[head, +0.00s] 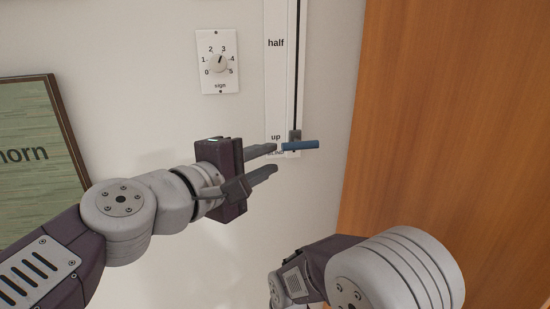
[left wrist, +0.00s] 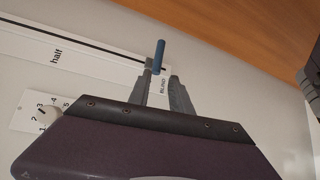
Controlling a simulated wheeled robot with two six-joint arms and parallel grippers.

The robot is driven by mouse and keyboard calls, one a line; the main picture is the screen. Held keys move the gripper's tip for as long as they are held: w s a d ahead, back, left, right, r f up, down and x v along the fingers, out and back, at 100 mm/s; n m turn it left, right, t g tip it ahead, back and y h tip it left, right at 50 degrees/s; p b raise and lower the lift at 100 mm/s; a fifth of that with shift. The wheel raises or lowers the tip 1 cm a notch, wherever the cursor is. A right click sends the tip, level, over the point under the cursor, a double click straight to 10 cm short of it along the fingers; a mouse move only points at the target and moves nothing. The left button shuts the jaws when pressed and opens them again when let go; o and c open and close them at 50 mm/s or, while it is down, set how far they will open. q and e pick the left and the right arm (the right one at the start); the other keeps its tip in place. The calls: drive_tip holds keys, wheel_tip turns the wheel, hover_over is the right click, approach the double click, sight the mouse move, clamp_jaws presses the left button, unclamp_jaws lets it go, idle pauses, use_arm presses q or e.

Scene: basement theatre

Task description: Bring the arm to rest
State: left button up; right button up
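My left gripper (head: 276,158) is in front of the wall panel, its two grey fingers apart with a gap between them. A blue handle (head: 300,145) sticks out from the slider at the bottom of a white panel (head: 275,80) marked "half" and "up". The upper fingertip is close to the handle's left end; I cannot tell if they touch. In the left wrist view the blue handle (left wrist: 159,54) stands just beyond the open fingers (left wrist: 163,88), nearer the left one. My right arm shows at the lower right of the head view, its gripper fingers not visible.
A white dial plate (head: 218,80) with a round knob is on the wall above my left gripper. A framed green sign (head: 35,140) hangs at the left. A wooden panel (head: 440,120) fills the right side. The wall below the slider looks clear.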

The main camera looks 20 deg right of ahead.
idle(0.4)
use_arm(q)
drive_tip(key=w+a+f+m+y, duration=0.1)
drive_tip(key=w+a+f+y, duration=0.15)
drive_tip(key=a+f, duration=0.4)
drive_tip(key=w+a+f+m+g+y, duration=0.1)
drive_tip(key=w+a+f+y, duration=0.15)
drive_tip(key=f, duration=0.65)
drive_tip(key=w+a+f+m+y, duration=0.1)
drive_tip(key=a+f+y, duration=0.2)
drive_tip(key=a+f, duration=0.35)
drive_tip(key=s+a+f+m+g+y, duration=0.2)
drive_tip(key=s+a+f+g+y, duration=0.1)
drive_tip(key=s+a+f, duration=0.4)
drive_tip(key=s+a+f+m+g+y+p, duration=0.1)
drive_tip(key=s+a+f+m+g+y, duration=0.1)
drive_tip(key=s+a+f, duration=0.5)
drive_tip(key=a+f+g, duration=0.1)
drive_tip(key=a+f, duration=0.5)
drive_tip(key=shift+s+a+f+m+y, duration=0.2)
drive_tip(key=shift+a+f+m+y, duration=0.1)
drive_tip(key=shift+f+y, duration=0.1)
